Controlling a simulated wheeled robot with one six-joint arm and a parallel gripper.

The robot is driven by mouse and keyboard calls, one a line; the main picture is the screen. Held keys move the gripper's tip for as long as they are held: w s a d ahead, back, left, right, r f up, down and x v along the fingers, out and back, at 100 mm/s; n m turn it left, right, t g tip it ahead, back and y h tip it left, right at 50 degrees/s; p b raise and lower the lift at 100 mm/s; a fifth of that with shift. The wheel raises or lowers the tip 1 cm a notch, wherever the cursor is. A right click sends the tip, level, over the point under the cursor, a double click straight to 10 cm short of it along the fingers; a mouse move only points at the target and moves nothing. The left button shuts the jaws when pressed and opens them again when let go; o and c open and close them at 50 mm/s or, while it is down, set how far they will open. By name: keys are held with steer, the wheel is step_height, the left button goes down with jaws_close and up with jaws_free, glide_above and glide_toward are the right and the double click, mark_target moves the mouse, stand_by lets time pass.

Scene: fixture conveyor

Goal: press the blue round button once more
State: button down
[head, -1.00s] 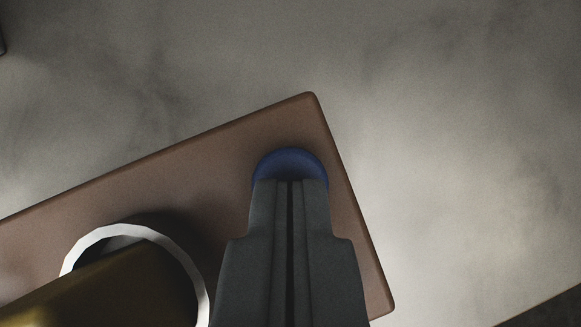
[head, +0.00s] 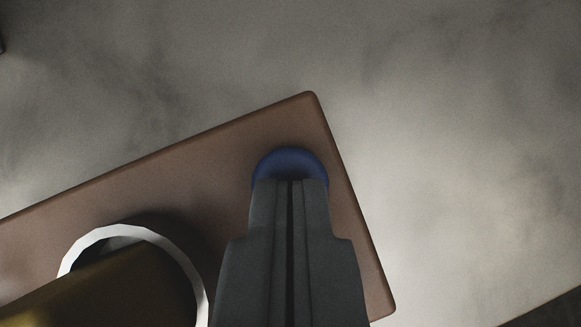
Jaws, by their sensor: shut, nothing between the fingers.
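The blue round button (head: 289,162) sits near the corner of a brown panel (head: 190,172). Only its far edge shows; my gripper hides the rest. My gripper (head: 290,183) is shut and empty, with its tips over the button in the picture. I cannot tell whether the tips touch the button or hover just above it.
A white ring (head: 99,238) with a brass-coloured cylinder (head: 118,288) in it stands on the panel at the lower left, close to my gripper. A dark area shows at the lower right corner.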

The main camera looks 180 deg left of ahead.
steer(key=shift+r, duration=2.9)
steer(key=d+v, duration=0.1)
steer(key=v, duration=1.6)
steer(key=s+t, duration=1.1)
steer(key=s, duration=1.7)
steer(key=shift+a+f+n, duration=0.15)
steer(key=shift+f+n, duration=0.15)
steer(key=shift+f, duration=0.1)
